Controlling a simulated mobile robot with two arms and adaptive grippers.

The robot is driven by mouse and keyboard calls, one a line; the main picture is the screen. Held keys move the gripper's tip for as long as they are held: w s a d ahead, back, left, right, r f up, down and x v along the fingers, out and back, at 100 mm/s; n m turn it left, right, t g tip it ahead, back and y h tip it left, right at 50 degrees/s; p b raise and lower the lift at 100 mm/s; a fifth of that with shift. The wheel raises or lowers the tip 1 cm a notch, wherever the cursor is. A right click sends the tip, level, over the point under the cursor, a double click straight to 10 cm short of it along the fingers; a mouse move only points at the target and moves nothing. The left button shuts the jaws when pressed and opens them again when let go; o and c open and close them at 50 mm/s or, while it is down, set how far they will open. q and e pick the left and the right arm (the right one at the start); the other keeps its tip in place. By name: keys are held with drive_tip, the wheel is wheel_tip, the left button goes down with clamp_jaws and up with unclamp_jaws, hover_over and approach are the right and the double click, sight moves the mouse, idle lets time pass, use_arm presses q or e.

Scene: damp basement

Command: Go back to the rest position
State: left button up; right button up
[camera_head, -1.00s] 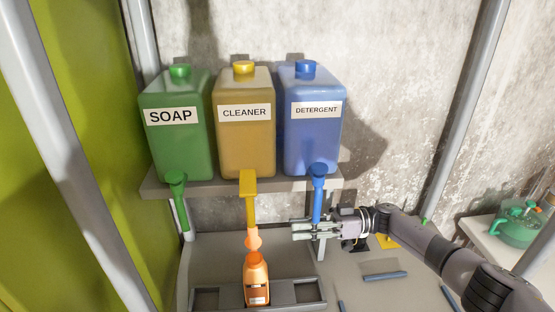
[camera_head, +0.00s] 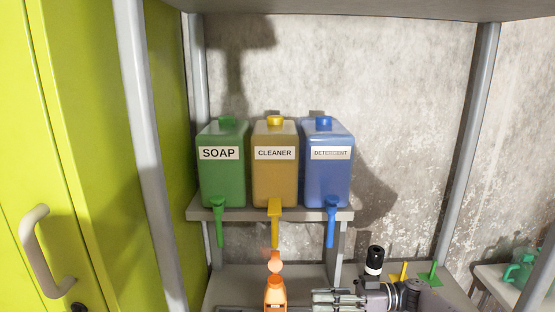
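My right gripper (camera_head: 322,301) is at the bottom edge, its fingers pointing left, just right of an orange bottle (camera_head: 275,294). Nothing is clearly held in its fingers. Whether they are open or shut does not show clearly. The orange bottle stands below the yellow spout (camera_head: 275,222), and its lower part is cut off. An orange piece (camera_head: 275,262) is between the spout and the bottle. My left gripper is not in view.
Green SOAP (camera_head: 220,180), yellow CLEANER (camera_head: 274,182) and blue DETERGENT (camera_head: 329,180) containers stand on a grey shelf (camera_head: 345,214). A green cabinet door (camera_head: 90,130) is at left. Metal posts stand either side. A green can (camera_head: 520,272) is at right.

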drive_tip(key=a+f+m+t+h, duration=0.65)
drive_tip(key=a+m+t, duration=0.25)
drive_tip(key=t, duration=0.5)
drive_tip(key=s+d+f+m+g+h, duration=0.2)
drive_tip(key=s+d+f+h, duration=0.25)
drive_tip(key=s+d, duration=0.2)
drive_tip(key=s+d+f+m+g+h, duration=0.25)
drive_tip(key=s+d+h, duration=0.25)
drive_tip(key=s, duration=0.3)
drive_tip(key=s+d+f+n+g+h, duration=0.1)
drive_tip(key=s+d+g, duration=0.25)
drive_tip(key=s, duration=0.55)
drive_tip(key=s+d+f+g+h, duration=0.1)
drive_tip(key=s+d+f+g, duration=0.2)
drive_tip(key=s, duration=0.6)
wheel_tip(320, 180, down, 23)
drive_tip(key=s+g, duration=0.1)
drive_tip(key=s+d+f, duration=0.2)
drive_tip(key=s+f, duration=0.7)
drive_tip(key=s+d+f+g, duration=0.1)
drive_tip(key=s+f, duration=0.7)
drive_tip(key=f, duration=0.1)
drive_tip(key=shift+s+d+n+b, duration=0.3)
drive_tip(key=shift+s+d+n, duration=0.05)
